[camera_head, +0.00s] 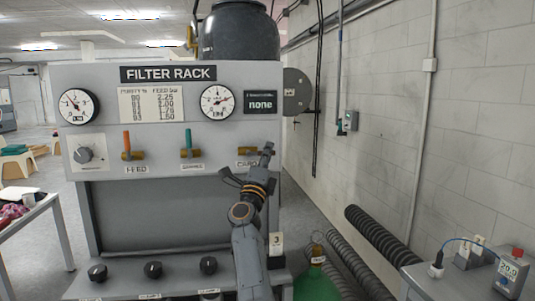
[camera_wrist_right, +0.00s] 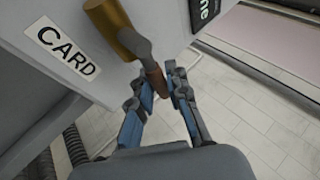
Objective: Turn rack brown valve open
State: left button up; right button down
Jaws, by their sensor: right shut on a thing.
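The filter rack (camera_head: 75,215) is a grey panel with three valves in a row. In the head view my gripper hides the handle. My right gripper (camera_head: 256,168) is in front of that valve; in the wrist view its fingers (camera_wrist_right: 160,86) are closed on the brown handle, one on each side. My left gripper is not in view.
An orange-handled valve (camera_head: 127,145) and a green-handled valve (camera_head: 188,145) have upright handles. Two gauges (camera_head: 77,106) (camera_head: 217,102) and a "none" display (camera_head: 262,102) sit above. Black knobs (camera_head: 153,269) line the lower ledge. A green cylinder (camera_head: 316,284) and dark hoses stand right.

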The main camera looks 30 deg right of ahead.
jog(key=shift+f, duration=0.1)
jog(key=c, duration=1.3)
grip_release()
notch_tip(320, 180, up, 10)
jog(key=shift+f, duration=0.1)
